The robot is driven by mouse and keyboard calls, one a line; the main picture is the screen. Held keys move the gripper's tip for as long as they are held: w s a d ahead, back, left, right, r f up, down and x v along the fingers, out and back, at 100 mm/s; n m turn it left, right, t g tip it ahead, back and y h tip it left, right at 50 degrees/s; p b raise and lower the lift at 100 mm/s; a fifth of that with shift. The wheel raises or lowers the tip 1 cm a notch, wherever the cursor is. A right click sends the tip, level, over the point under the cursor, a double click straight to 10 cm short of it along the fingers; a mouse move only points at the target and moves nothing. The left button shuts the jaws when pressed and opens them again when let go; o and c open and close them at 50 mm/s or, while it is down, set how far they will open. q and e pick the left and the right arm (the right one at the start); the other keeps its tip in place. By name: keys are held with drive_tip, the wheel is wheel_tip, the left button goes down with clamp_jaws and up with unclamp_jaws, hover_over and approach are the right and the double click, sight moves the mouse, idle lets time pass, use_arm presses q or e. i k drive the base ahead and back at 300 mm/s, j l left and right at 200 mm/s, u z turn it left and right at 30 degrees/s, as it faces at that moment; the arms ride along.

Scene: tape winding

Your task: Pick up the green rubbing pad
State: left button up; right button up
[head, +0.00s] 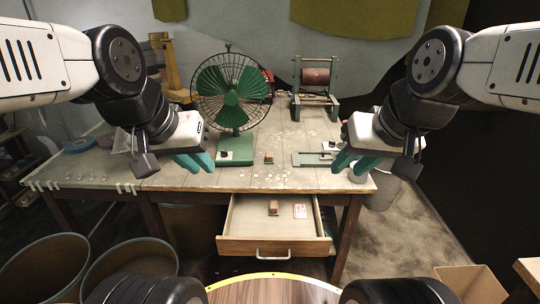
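A small block (269,159), tan with a dark, possibly greenish part, lies on the table (295,178) just right of the fan's base; it is too small to tell if it is the green rubbing pad. Another small brown block (273,207) lies in the open drawer (245,222). My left gripper (202,167) has teal fingers, spread apart and empty, over the table left of the fan's base. My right gripper (350,172) also has teal fingers, spread apart and empty, near the table's right end. Neither gripper touches a block.
A green fan (232,90) stands on the table. A roller in a green frame (316,85) stands at the back right. A blue tape ring (79,145) lies at the left. A flat metal device (312,159) sits near my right gripper. Bins (45,268) stand at front left.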

sight(269, 158)
drive_tip(key=i+l+u, duration=0.2)
drive_tip(key=u, duration=0.2)
drive_tip(key=i+l+u, duration=0.2)
drive_tip(key=u, duration=0.2)
drive_tip(key=i+l+u, duration=0.1)
drive_tip(key=l+u, duration=0.35)
